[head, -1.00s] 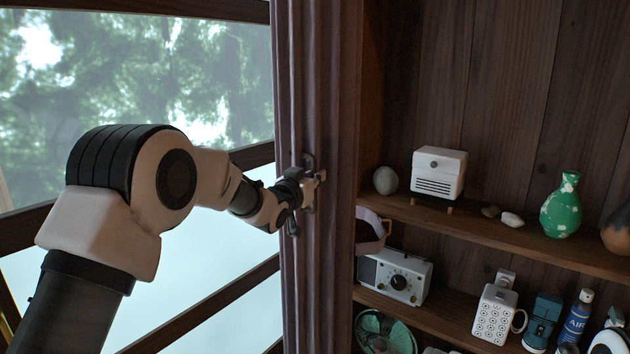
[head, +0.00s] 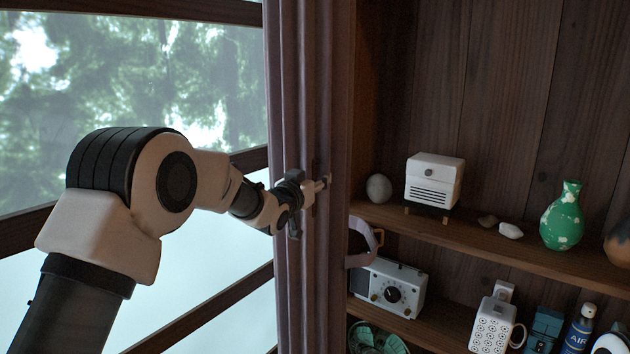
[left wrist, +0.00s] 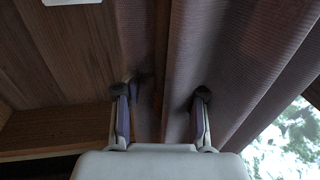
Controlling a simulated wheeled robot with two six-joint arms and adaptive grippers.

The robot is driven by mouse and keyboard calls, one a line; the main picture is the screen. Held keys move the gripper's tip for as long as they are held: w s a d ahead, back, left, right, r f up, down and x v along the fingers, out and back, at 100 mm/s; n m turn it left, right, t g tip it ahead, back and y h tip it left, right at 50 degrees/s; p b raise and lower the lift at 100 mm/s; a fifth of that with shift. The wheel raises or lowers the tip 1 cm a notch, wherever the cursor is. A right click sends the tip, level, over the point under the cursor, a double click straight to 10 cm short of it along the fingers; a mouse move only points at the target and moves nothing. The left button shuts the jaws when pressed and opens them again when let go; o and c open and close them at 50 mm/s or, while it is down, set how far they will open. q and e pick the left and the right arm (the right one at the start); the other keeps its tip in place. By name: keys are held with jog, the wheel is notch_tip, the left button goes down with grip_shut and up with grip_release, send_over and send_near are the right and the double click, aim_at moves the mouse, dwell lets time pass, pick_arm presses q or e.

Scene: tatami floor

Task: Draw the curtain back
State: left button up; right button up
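The mauve curtain (head: 285,90) hangs upright in narrow vertical folds at the right side of the window. My left gripper (head: 312,192) is at the curtain's front, about mid-height in the head view. In the left wrist view its two fingers (left wrist: 162,95) stand well apart, with a curtain fold (left wrist: 180,45) between them. The fingertips reach in among the folds, and how firmly they touch the cloth cannot be told. My right gripper is not in view.
The window (head: 130,90) with dark bars lies behind my left arm. Right of the curtain, wooden shelves (head: 470,230) hold a white heater-like box (head: 434,182), a green vase (head: 563,218), a radio (head: 390,288) and several small items. A light-coloured strap (head: 364,245) hangs near the curtain's edge.

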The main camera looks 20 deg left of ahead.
pick_arm(q)
jog(key=shift+s, duration=0.1)
jog(key=s+a, duration=0.1)
jog(key=s, duration=1)
jog(key=shift+s+a, duration=0.35)
jog(key=shift+a, duration=0.05)
notch_tip(320, 180, down, 24)
jog(key=s+d+g, duration=0.1)
jog(key=s+g, duration=0.2)
jog(key=g, duration=0.2)
jog(key=s+f+n+g, duration=0.1)
jog(key=s+f+g, duration=0.1)
jog(key=s+f, duration=0.35)
jog(key=s+f+g, duration=0.1)
jog(key=s+f, duration=0.1)
jog(key=f, duration=0.6)
jog(key=s+f+g+y, duration=0.1)
jog(key=s+f+g, duration=0.2)
jog(key=s+f, duration=0.5)
jog(key=s+f+g+y, duration=0.1)
jog(key=s+f+g, duration=0.1)
jog(key=s+f, duration=0.65)
jog(key=s+r+n+g, duration=0.1)
jog(key=s+g, duration=0.3)
jog(key=s, duration=1.3)
jog(key=shift+s+a+r+g+y, duration=0.2)
jog(key=shift+a+r+g+y, duration=0.15)
jog(key=shift+g+y, duration=0.05)
